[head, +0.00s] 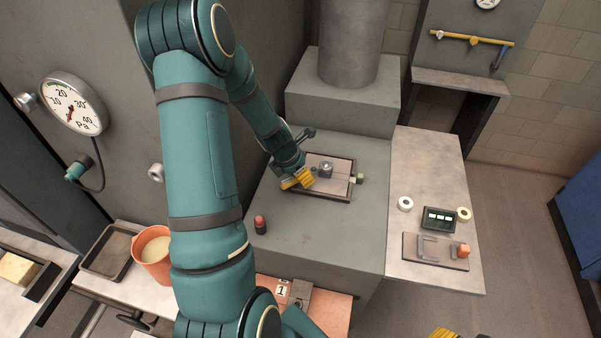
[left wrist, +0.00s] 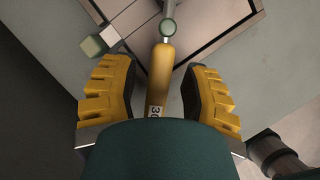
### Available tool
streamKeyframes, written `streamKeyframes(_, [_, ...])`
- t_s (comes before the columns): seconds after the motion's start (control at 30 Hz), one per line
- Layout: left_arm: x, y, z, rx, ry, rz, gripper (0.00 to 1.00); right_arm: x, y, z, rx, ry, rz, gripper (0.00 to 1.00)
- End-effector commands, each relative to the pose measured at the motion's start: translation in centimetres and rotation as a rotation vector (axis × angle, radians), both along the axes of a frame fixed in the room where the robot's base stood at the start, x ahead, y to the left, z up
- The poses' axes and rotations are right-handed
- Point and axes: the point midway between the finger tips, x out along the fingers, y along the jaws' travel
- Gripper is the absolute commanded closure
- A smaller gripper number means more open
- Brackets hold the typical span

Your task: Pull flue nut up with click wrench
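The click wrench shows in the left wrist view as a yellow handle (left wrist: 161,75) with a "30" label and a silver neck. My left gripper (left wrist: 158,90) is open, with one yellow finger on each side of the handle and a visible gap on both sides. In the head view the left gripper (head: 298,180) is at the left edge of a framed plate (head: 338,184) and hides most of the wrench. The grey flue nut (head: 325,170) stands on that plate. My right gripper (head: 444,333) only peeks in at the bottom edge; its fingers cannot be judged.
A green knob (head: 360,178) sticks out right of the plate. A red-topped cylinder (head: 260,224) stands on the grey block near my left arm. The side table (head: 430,165) at right holds rolls, a small display (head: 439,219) and a tray. A dial gauge (head: 73,105) is at left.

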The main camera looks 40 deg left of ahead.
Motion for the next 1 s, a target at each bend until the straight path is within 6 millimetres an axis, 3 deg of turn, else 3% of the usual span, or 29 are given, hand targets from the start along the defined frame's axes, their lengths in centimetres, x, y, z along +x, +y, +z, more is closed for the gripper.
streamKeyframes(0.27, [-0.5, 0.1, 1.6, 0.003, -0.003, -0.001, 0.55, 0.0, 0.0, 0.0, 0.0, 0.0, 0.0, 0.53])
streamKeyframes(0.7, [-3.6, 0.7, 9.2, 0.001, -0.004, -0.002, 0.55, 0.0, 0.0, 0.0, 0.0, 0.0, 0.0, 0.53])
streamKeyframes(1.0, [-4.5, 0.9, 11.1, 0.0, 0.0, 0.0, 0.55, 0.0, 0.0, 0.0, 0.0, 0.0, 0.0, 0.53])
